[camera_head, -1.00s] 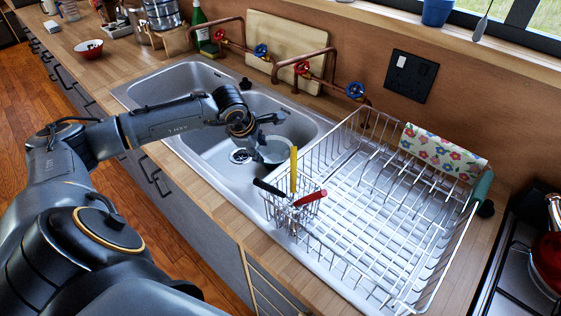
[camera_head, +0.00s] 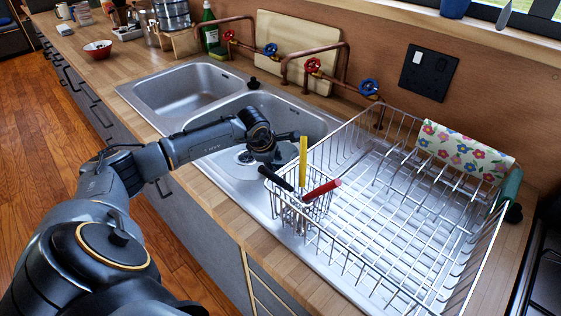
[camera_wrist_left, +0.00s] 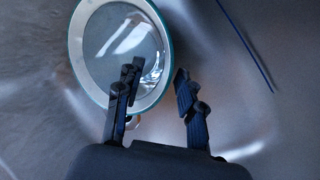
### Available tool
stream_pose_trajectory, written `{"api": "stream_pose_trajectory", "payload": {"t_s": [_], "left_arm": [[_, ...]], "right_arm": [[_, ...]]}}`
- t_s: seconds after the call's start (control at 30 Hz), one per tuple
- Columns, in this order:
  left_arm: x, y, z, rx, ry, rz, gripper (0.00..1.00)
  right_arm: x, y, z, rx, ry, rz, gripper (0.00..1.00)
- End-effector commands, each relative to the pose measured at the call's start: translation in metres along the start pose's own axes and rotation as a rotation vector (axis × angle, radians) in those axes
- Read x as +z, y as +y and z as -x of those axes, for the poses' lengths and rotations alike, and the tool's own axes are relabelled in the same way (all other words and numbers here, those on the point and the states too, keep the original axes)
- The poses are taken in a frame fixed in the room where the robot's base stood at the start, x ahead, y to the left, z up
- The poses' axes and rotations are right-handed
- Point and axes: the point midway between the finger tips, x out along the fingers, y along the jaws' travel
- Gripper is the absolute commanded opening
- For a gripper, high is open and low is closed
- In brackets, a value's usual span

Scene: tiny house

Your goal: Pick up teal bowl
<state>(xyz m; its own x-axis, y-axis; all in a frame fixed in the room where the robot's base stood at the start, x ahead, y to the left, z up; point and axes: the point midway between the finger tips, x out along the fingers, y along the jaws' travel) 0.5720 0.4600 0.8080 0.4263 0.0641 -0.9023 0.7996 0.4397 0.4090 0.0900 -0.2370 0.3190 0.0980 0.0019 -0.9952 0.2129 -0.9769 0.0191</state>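The teal-rimmed bowl (camera_wrist_left: 98,62) shows in the left wrist view, with a pale, shiny inside and a thin teal edge. It is in the sink basin (camera_head: 217,171). My left gripper (camera_wrist_left: 158,76) is open at the bowl's right edge. One finger overlaps the bowl's inside and the other is just outside the rim; I cannot tell if either touches it. In the head view the left gripper (camera_head: 284,148) is down in the right basin, partly behind the cutlery, and the bowl is hidden there. My right gripper is not in view.
A wire dish rack (camera_head: 395,215) stands right of the basin. Its cutlery basket (camera_head: 300,210) holds black, yellow and red handles close to my left gripper. Copper pipes with taps (camera_head: 312,66) run behind the sink. A red bowl (camera_head: 97,48) sits on the far-left counter. The left basin is empty.

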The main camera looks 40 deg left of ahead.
Motion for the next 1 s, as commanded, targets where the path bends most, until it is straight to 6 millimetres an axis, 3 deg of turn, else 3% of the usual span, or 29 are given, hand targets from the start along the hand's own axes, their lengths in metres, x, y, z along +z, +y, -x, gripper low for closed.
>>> {"api": "stream_pose_trajectory", "payload": {"t_s": [0.03, 0.1, 0.4, 0.6, 1.0], "left_arm": [[0.0001, -0.0021, -0.012, 0.0, -0.002, 0.002, 0.38], [0.0004, -0.0016, -0.0175, 0.0, -0.002, 0.002, 0.38], [0.0001, 0.0, -0.0191, 0.0, 0.0, 0.0, 0.38], [0.0001, -0.0003, -0.0191, 0.0, 0.0, 0.0, 0.0], [0.001, -0.0019, -0.0197, -0.004, -0.001, -0.001, 0.0]], "right_arm": [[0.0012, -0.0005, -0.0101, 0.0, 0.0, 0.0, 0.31], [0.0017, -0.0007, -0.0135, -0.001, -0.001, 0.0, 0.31], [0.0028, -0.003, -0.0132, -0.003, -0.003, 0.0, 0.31], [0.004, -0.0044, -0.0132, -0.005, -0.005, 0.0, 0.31], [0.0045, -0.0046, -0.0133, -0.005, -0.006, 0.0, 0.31]]}}
